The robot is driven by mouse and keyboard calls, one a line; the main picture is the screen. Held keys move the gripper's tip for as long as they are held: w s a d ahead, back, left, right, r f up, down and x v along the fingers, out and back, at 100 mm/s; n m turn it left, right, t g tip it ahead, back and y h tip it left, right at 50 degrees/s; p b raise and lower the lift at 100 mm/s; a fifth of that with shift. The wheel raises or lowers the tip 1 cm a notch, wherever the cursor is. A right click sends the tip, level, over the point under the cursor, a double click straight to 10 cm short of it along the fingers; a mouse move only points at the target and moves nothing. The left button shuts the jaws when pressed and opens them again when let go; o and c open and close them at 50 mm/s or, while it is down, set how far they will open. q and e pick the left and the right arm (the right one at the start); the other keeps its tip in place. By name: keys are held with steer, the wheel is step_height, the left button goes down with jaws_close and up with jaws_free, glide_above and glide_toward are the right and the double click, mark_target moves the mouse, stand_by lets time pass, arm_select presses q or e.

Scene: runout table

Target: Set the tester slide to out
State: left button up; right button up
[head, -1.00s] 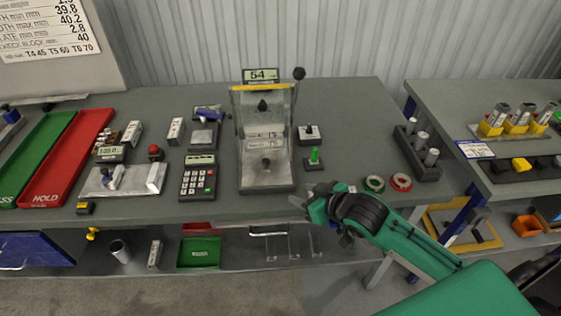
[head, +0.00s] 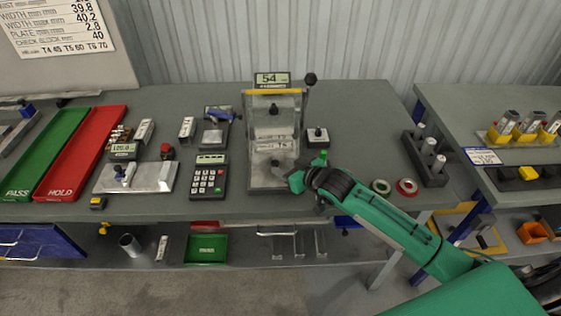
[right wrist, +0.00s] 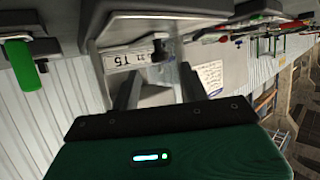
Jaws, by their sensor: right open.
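The tester (head: 258,122) is a grey upright stand with a yellow bar and a display reading 54. It has a dark upper knob (head: 273,109) and a lower bay with label strips (head: 272,147). My right gripper (head: 287,177) is at the front right of the tester's lower part and partly hides the slide area. In the right wrist view my right gripper (right wrist: 160,80) is open. I cannot tell if the fingers touch anything. My left gripper is not in view.
A calculator (head: 208,180) lies left of the tester. A black-knobbed lever (head: 309,79) rises beside the tester.

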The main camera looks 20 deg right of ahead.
mark_target(276, 163)
steer(key=shift+x, duration=1.6)
steer(key=shift+s, duration=0.1)
jaws_close()
